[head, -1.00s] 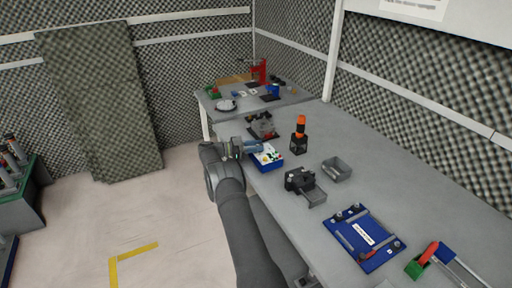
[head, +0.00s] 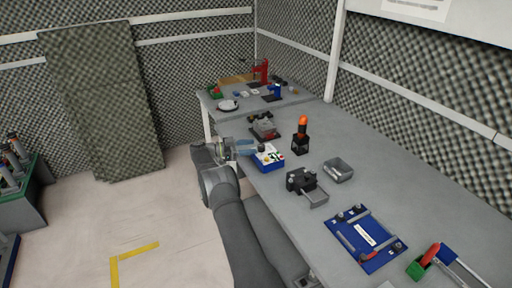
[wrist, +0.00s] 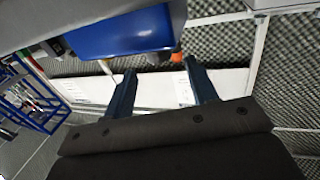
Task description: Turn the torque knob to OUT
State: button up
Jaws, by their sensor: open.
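A small blue box with a white top panel (head: 268,157) sits at the left edge of the grey bench in the head view. Its panel carries small dark, green and red marks, too small to tell which one is the torque knob or where it points. My gripper (head: 250,148) is just left of the box, its blue-grey fingers pointing right toward it. In the wrist view my gripper (wrist: 160,66) is open with nothing between the fingers. A blue body (wrist: 120,32), probably the same box, shows beyond the fingertips. Contact cannot be told.
A black stand with an orange-topped tool (head: 302,133) stands right of the box. A black fixture (head: 303,182), a grey tray (head: 338,170) and a blue plate (head: 366,238) lie nearer. A grey device (head: 265,128) sits behind the box.

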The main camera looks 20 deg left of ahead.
aim_at(261, 148)
jog(key=shift+v, duration=1.75)
jog(key=shift+s+a, duration=0.1)
jog(key=shift+a, duration=0.05)
jog(key=s+a+n+t+y, duration=0.2)
jog(key=s+a+n+t, duration=0.1)
jog(key=s+a, duration=0.4)
jog(key=x, duration=1.1)
jog(key=s+x, duration=0.1)
jog(key=x, duration=0.5)
jog(key=shift+w+d+f, duration=0.25)
jog(key=shift+d+f, duration=0.15)
jog(key=shift+d, duration=0.15)
jog(key=c, duration=1)
jog(key=shift+m, duration=0.3)
